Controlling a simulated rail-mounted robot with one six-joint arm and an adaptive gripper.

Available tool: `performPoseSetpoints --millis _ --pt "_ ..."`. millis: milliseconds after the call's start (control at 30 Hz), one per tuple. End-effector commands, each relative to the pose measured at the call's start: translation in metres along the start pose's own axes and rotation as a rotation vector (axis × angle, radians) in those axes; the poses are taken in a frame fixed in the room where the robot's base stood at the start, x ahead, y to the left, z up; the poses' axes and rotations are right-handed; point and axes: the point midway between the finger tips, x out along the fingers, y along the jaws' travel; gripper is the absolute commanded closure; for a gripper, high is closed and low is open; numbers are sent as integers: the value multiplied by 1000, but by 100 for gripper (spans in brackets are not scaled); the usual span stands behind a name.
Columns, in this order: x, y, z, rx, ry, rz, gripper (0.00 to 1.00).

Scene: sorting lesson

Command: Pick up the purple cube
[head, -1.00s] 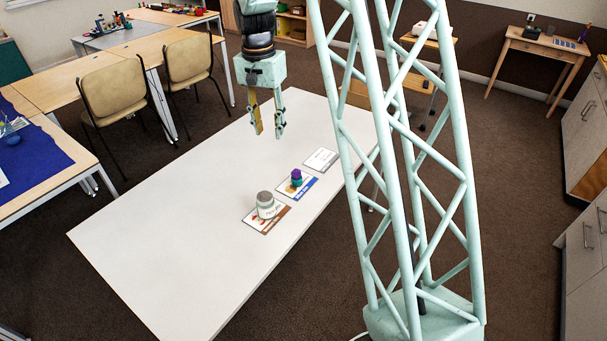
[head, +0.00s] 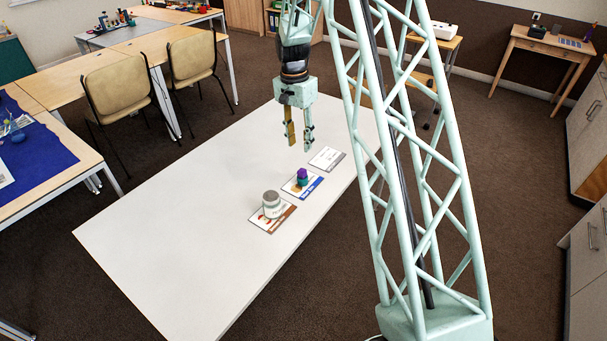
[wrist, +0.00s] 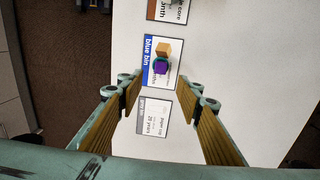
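The purple cube (head: 302,173) sits on top of a teal object (head: 302,182) on the blue-edged card (head: 313,187) on the white table. In the wrist view, the purple cube (wrist: 160,68) shows a teal rim around it, and an orange block (wrist: 163,49) is just beyond it on the "blue bin" card (wrist: 149,77). My gripper (head: 299,147) is open and empty, above the table and behind the purple cube in the head view. In the wrist view, my gripper's fingers (wrist: 158,92) are spread, with the cube ahead between their tips.
A grey-edged "gray bin" card (head: 327,158) lies behind the blue one. A brown-edged card (head: 284,221) in front bears a grey-white round container (head: 271,204). The left part of the white table (head: 180,210) is clear. My lattice column stands at the right.

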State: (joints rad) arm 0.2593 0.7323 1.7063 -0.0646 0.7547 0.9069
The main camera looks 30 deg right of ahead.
Motion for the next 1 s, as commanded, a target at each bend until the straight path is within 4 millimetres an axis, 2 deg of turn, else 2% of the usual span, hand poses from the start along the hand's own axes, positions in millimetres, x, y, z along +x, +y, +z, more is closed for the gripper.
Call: performPoseSetpoints --millis 367,800,1000 --pt "9 0 0 0 -1 1 67" --pt "62 0 1 0 -2 2 67" --pt "81 0 0 0 -1 0 67"
